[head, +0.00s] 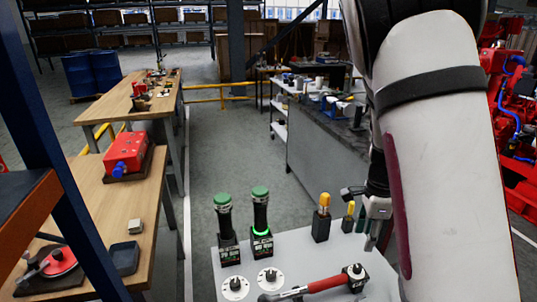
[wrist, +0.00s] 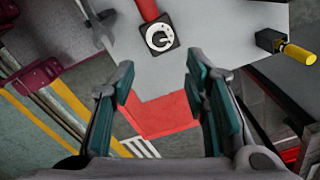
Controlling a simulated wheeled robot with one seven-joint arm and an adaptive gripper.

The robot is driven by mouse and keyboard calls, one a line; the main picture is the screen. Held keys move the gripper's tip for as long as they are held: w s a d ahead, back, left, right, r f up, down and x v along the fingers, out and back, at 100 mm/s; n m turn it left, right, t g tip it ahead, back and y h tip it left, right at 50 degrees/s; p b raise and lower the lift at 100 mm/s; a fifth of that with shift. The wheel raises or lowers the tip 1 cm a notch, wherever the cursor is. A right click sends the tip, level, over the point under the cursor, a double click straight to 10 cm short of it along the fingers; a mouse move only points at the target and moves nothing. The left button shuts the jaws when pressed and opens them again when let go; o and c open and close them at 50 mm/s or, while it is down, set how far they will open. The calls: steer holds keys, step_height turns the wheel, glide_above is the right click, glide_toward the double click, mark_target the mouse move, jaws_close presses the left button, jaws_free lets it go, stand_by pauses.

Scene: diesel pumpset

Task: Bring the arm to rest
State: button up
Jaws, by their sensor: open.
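My arm (head: 440,150) reaches down the right side of the head view and hides part of what is behind it. My gripper (head: 376,226) hangs at the right part of the light grey worktop (head: 310,245), close to a yellow-handled tool. In the wrist view my gripper (wrist: 160,75) is open, with two teal-padded fingers apart and nothing between them. Beyond the fingers the wrist view shows a black block with a white dial (wrist: 160,38) on the worktop (wrist: 222,30) and a red handle beside it.
Two green-capped black tools (head: 261,222), two yellow-handled tools (head: 323,217) and a red-handled wrench (head: 318,286) are on the worktop. A wooden bench (head: 125,200) stands left, a grey cabinet (head: 320,155) behind, red machinery (head: 515,110) right. The aisle floor (head: 220,150) is clear.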

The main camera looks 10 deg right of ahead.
steer(key=s+a+r+n+t+y, duration=0.1)
steer(key=s+a+r+n, duration=0.2)
steer(key=a+r+n, duration=0.35)
steer(key=s+a+r+n+t+y, duration=0.1)
steer(key=s+a+r+n, duration=0.2)
steer(key=a+r+n, duration=0.3)
steer(key=s+a+r+n+t+h, duration=0.2)
steer(key=s+a+r+n, duration=0.3)
steer(key=s+r+n, duration=0.3)
steer(key=s+n+t, duration=0.1)
steer(key=s+n, duration=0.1)
steer(key=s, duration=0.1)
steer(key=shift+a+r, duration=0.2)
steer(key=shift+a, duration=0.05)
